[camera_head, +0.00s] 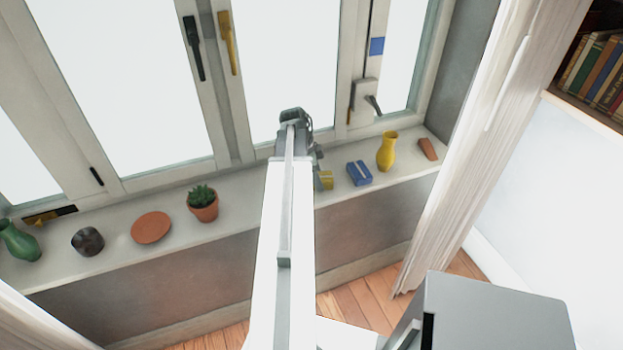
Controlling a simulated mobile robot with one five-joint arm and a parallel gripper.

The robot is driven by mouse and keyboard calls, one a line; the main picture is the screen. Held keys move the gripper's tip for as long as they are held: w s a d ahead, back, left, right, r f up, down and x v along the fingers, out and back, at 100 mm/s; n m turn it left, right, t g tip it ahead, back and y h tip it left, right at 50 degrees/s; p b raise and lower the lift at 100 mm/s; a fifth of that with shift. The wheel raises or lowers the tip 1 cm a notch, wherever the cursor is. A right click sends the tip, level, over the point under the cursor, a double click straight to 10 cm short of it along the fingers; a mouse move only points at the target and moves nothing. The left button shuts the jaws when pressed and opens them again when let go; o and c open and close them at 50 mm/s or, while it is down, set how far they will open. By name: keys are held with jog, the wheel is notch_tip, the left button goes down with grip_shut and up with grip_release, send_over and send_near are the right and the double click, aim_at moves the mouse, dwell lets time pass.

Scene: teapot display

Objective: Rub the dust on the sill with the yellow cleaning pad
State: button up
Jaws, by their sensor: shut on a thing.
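The yellow cleaning pad (326,180) shows just right of my arm, at the sill, with a bluish part on it. My arm hides its left side. My gripper (317,163) is at the pad, mostly hidden behind my own wrist and arm, and is shut on it. I cannot tell whether the pad touches the sill. The pale sill (258,182) runs below the windows across the view. I cannot make out the dust; part of the sill is behind my arm.
Right of the pad stand a blue block (359,173), a yellow vase (387,151) and a terracotta piece (427,149). To the left are a potted succulent (203,207), a terracotta disc (151,228), a dark pot (88,241) and a green vase (19,240). A curtain (480,130) borders the right.

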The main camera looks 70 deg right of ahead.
jog(key=shift+s+d, duration=0.4)
jog(key=shift+s, duration=0.1)
jog(key=shift+w+d, duration=0.6)
jog(key=shift+d, duration=0.15)
jog(key=shift+w+a+f, duration=0.1)
jog(key=shift+w+a, duration=1.25)
jog(key=shift+w, duration=0.05)
jog(key=shift+w+a, duration=0.6)
jog(key=shift+w, duration=0.15)
jog(key=shift+w+a, duration=0.55)
jog(key=shift+w, duration=0.2)
jog(key=shift+w+d, duration=0.55)
jog(key=shift+d, duration=0.3)
jog(key=shift+s+d, duration=0.55)
jog(key=shift+s, duration=0.2)
jog(key=shift+s+d, duration=0.55)
jog(key=shift+s, duration=0.2)
jog(key=shift+s+d, duration=1.2)
jog(key=shift+s, duration=0.25)
